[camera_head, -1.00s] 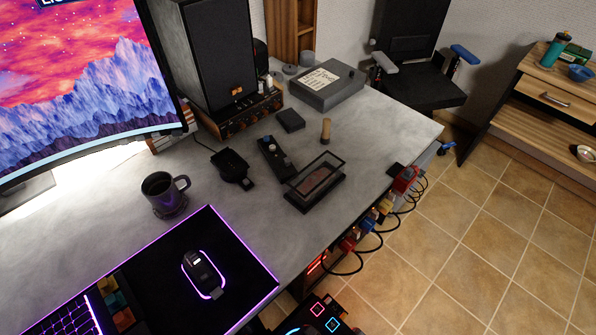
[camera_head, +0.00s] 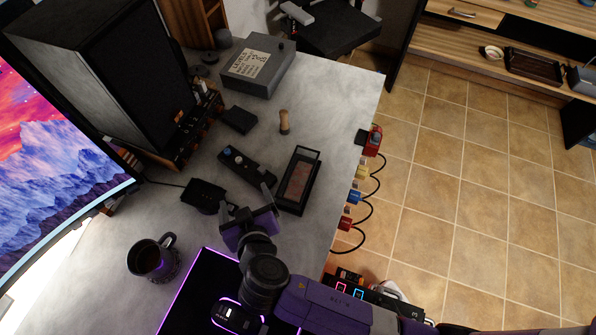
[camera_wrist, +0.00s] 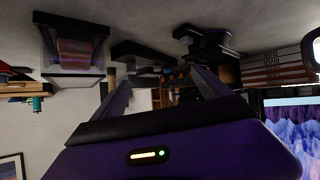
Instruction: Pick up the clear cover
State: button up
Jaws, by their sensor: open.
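The clear cover (camera_head: 304,157) is a see-through box over a dark base with a reddish-brown item inside, on the grey desk right of centre in the head view. It also shows at the upper left of the wrist view (camera_wrist: 75,32), where the scene appears upside down. My gripper (camera_head: 246,201) is open, with nothing between its fingers. It is over the desk, left of and nearer than the cover, and apart from it. Both fingers show in the wrist view (camera_wrist: 161,80).
A dark control strip (camera_head: 246,166) lies left of the cover. A wooden-handled stamp (camera_head: 284,121), a small black box (camera_head: 239,119), a black device (camera_head: 203,196) and a dark mug (camera_head: 152,260) stand nearby. Coloured plugs with cables (camera_head: 357,196) line the desk's right edge.

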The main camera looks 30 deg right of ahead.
aim_at(298, 173)
jog(key=d+m+h, duration=0.2)
jog(key=d+r+m+g+h, duration=0.1)
jog(key=d+m+h, duration=0.1)
jog(key=shift+w+r, duration=0.1)
jog(key=shift+w, duration=0.05)
jog(key=s+d+m+h, duration=0.1)
jog(key=d, duration=0.1)
jog(key=s+d+m+g+h, duration=0.1)
jog(key=s+d+m, duration=0.1)
jog(key=s+d+m+g+h, duration=0.1)
jog(key=d+m+h, duration=0.1)
jog(key=shift+s+r, duration=0.1)
jog(key=shift+s, duration=0.1)
jog(key=shift+p+x, duration=0.45)
jog(key=shift+x, duration=1)
jog(key=shift+f+p+x, duration=0.15)
jog(key=shift+p+x, duration=0.25)
jog(key=shift+x, duration=0.8)
jog(key=shift+f+p+x, duration=0.15)
jog(key=shift+p+x, duration=0.2)
jog(key=shift+x, duration=0.85)
jog(key=shift+s+a+r, duration=0.1)
jog(key=shift+a, duration=0.05)
jog(key=c, duration=1.5)
